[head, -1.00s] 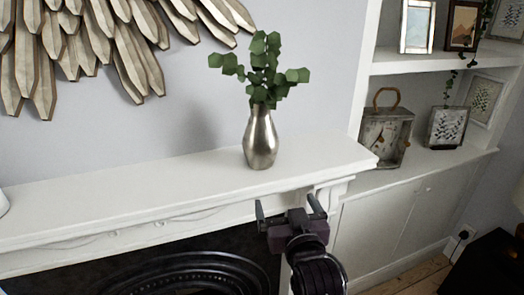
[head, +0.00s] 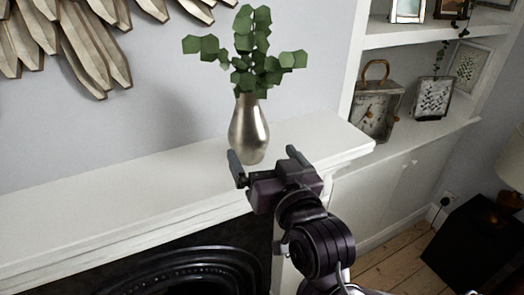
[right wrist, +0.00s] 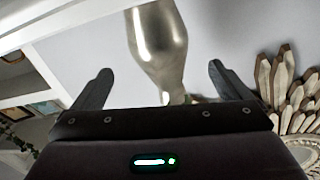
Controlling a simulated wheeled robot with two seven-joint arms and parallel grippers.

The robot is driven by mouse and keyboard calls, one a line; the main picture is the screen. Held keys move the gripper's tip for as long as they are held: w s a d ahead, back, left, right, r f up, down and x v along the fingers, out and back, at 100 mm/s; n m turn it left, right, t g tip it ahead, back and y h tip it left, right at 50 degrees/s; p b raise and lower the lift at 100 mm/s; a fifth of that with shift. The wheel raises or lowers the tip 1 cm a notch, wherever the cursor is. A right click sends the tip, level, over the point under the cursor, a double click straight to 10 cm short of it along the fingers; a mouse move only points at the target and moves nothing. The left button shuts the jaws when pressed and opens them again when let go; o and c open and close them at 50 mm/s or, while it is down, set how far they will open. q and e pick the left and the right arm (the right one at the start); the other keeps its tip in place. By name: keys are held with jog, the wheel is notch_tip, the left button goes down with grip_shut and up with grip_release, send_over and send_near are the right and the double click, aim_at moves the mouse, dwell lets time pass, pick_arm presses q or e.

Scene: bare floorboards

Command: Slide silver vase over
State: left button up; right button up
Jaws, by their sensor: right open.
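The silver vase (head: 249,130) stands upright on the white mantel shelf (head: 130,190), near its right end. It holds green leafy stems (head: 250,55). My right gripper (head: 262,155) is open at the front of the vase, its two fingers pointing toward it. In the right wrist view, the vase (right wrist: 158,42) appears between the spread fingers of the gripper (right wrist: 159,68), upside down in the picture. Nothing is held, and I cannot tell whether a finger touches the vase. My left gripper is not in view.
The mantel left of the vase is clear. A wooden sunburst decoration (head: 75,40) hangs on the wall. Right of the mantel, an alcove shelf holds a clock-like box (head: 376,110) and a framed picture (head: 434,98). A dark fireplace (head: 190,270) is below.

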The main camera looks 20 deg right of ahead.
aim_at(256, 143)
jog(key=w+b, duration=0.3)
jog(key=b, duration=0.1)
jog(key=shift+a+f, duration=0.2)
jog(key=shift+f, duration=0.1)
jog(key=w, duration=0.1)
jog(key=w+p, duration=0.2)
jog(key=shift+w+a+r, duration=0.15)
jog(key=shift+w+r, duration=0.2)
jog(key=shift+w+f, duration=0.1)
jog(key=shift+w, duration=0.45)
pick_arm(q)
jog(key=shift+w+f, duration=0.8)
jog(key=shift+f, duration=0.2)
pick_arm(e)
jog(key=shift+a, duration=0.1)
jog(key=shift+c, duration=0.3)
jog(key=c, duration=1.3)
jog(key=shift+w, duration=0.1)
